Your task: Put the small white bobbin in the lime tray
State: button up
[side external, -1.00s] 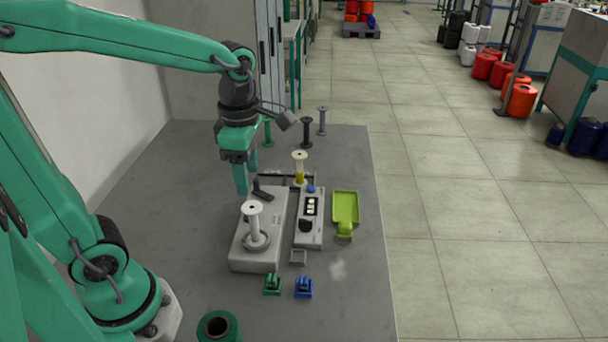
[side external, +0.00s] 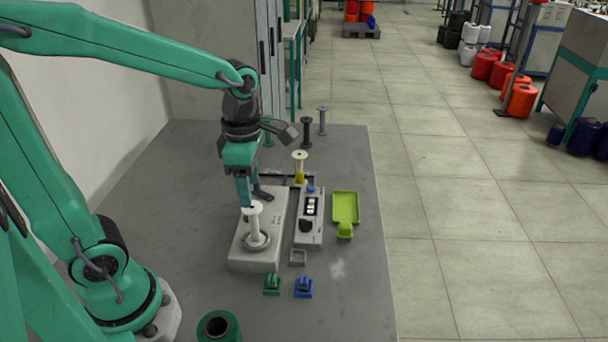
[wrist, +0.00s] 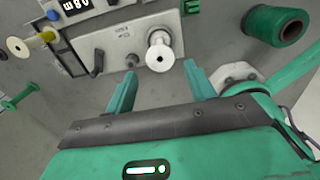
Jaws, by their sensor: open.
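The small white bobbin (side external: 254,222) stands upright on the grey winding machine (side external: 246,250). In the wrist view the bobbin (wrist: 160,57) shows end-on, just beyond the gap between my fingers. My gripper (side external: 246,199) is open and points down, its tips close behind the bobbin's top in the side view. In the wrist view the two teal fingers of my gripper (wrist: 160,82) are spread with nothing between them. The side view cannot tell whether a finger touches the bobbin. The lime tray (side external: 345,207) lies empty on the table to the right of the machine.
A control box (side external: 309,225) stands between the machine and the tray. A bobbin with yellow thread (side external: 300,170) stands behind it. Green (side external: 272,285) and blue (side external: 304,287) small clamps sit in front. A green spool (side external: 218,328) is near the front edge.

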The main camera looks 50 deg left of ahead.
aim_at(252, 207)
jog(key=shift+f, duration=2.35)
jog(key=c, duration=0.7)
jog(key=shift+r, duration=0.25)
jog(key=shift+r, duration=2.3)
jog(key=shift+w, duration=0.1)
